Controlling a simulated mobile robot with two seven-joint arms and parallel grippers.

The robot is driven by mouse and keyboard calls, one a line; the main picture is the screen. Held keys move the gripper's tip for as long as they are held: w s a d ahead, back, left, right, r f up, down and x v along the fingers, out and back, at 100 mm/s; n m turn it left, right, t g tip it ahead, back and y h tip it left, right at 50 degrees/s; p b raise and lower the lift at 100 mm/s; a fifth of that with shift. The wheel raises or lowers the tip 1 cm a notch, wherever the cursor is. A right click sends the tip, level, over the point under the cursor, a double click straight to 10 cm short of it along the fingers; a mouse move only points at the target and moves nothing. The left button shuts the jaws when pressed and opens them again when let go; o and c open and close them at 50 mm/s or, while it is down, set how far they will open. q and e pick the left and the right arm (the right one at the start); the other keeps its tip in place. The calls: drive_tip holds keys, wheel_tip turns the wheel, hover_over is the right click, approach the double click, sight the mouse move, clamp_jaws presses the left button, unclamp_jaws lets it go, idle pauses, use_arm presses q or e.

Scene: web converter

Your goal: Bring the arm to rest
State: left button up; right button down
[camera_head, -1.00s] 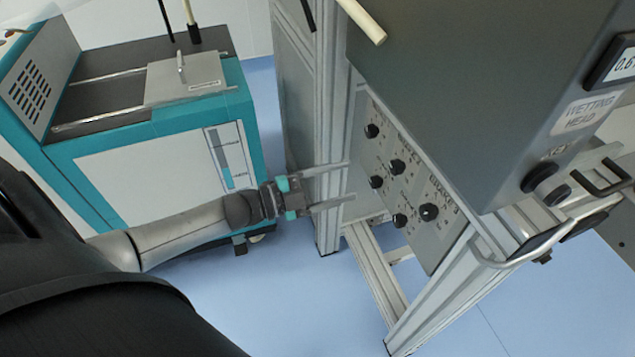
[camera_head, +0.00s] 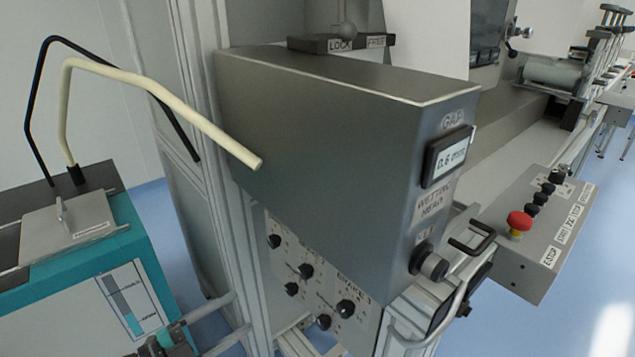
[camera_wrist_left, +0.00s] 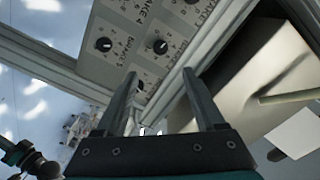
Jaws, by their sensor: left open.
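My left gripper (camera_head: 222,328) shows at the bottom edge of the head view, left of the machine's frame post. In the left wrist view its two fingers (camera_wrist_left: 165,105) stand apart with nothing between them. Beyond the fingers is the brake knob panel (camera_wrist_left: 140,45) with black knobs. The same knob panel (camera_head: 318,290) is below the grey wetting head box in the head view. Most of my left arm is below the head view's edge. My right gripper is not in view.
The grey wetting head box (camera_head: 320,130) juts out with a display reading 0.6 mm. A cream pipe (camera_head: 160,98) arches from the teal unit (camera_head: 125,215) toward it. A control box with a red E-stop button (camera_head: 519,221) is at right. Blue floor shows at lower right.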

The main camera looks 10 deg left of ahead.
use_arm(q)
drive_tip(key=s+a+f+n+g+y+p, duration=0.1)
drive_tip(key=s+a+f+n+y, duration=0.2)
drive_tip(key=f, duration=0.4)
drive_tip(key=s+a+f+n+g+y+p, duration=0.1)
drive_tip(key=f+n+y, duration=0.3)
drive_tip(key=f, duration=0.3)
drive_tip(key=s+a+f+n+g+y, duration=0.1)
drive_tip(key=s+a+f+n+y, duration=0.2)
drive_tip(key=f, duration=0.4)
drive_tip(key=s+d+f+n+g+p, duration=0.1)
drive_tip(key=s+d+f+n+g, duration=0.2)
drive_tip(key=s+f, duration=0.4)
drive_tip(key=s+d+f+n+g+y+p, duration=0.1)
drive_tip(key=s+d+f+n+g, duration=0.2)
drive_tip(key=s, duration=1.2)
wheel_tip(320, 180, down, 4)
drive_tip(key=d+g, duration=0.2)
drive_tip(key=g, duration=0.1)
drive_tip(key=shift+y, duration=0.3)
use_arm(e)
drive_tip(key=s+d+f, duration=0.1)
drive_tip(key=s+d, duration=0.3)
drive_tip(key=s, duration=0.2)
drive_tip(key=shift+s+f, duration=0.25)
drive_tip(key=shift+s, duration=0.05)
use_arm(q)
drive_tip(key=shift+w+a, duration=0.1)
drive_tip(key=shift+w, duration=0.05)
